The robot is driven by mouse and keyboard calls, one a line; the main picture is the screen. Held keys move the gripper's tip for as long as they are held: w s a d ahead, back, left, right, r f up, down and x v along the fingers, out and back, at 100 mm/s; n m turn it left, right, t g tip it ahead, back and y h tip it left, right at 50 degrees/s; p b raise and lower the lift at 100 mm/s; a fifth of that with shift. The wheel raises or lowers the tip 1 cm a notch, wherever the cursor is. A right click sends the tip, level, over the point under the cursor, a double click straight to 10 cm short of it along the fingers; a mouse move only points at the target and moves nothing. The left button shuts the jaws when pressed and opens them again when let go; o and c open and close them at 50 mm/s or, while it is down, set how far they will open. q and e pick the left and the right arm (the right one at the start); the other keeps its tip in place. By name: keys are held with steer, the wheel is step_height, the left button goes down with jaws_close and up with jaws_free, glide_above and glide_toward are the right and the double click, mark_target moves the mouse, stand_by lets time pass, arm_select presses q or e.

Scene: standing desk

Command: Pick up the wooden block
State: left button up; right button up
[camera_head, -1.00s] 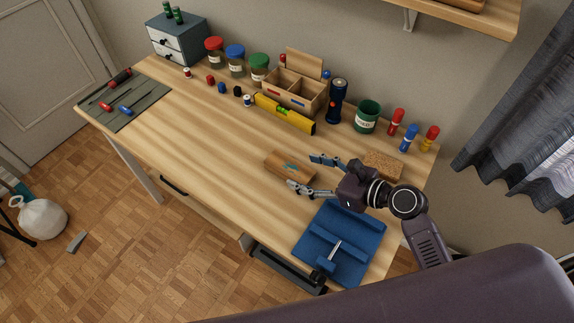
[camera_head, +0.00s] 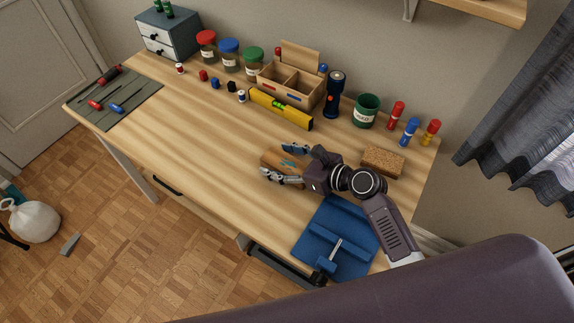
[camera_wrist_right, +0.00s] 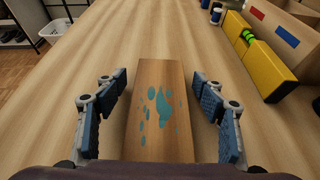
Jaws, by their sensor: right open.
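The wooden block (camera_head: 270,158) lies on the desk, brown with a teal paint mark on top. My right gripper (camera_head: 281,162) is open around it, with one finger on each long side. In the right wrist view the block (camera_wrist_right: 163,130) lies between the two blue-padded fingers of the gripper (camera_wrist_right: 161,105). A gap of desk shows between each finger and the block. My left gripper is not in view.
A yellow level (camera_head: 281,108) and a wooden organizer (camera_head: 292,84) stand behind. The desk left of the block is clear.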

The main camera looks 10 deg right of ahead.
steer(key=c, duration=1.3)
steer(key=shift+r, duration=0.15)
steer(key=shift+c, duration=0.2)
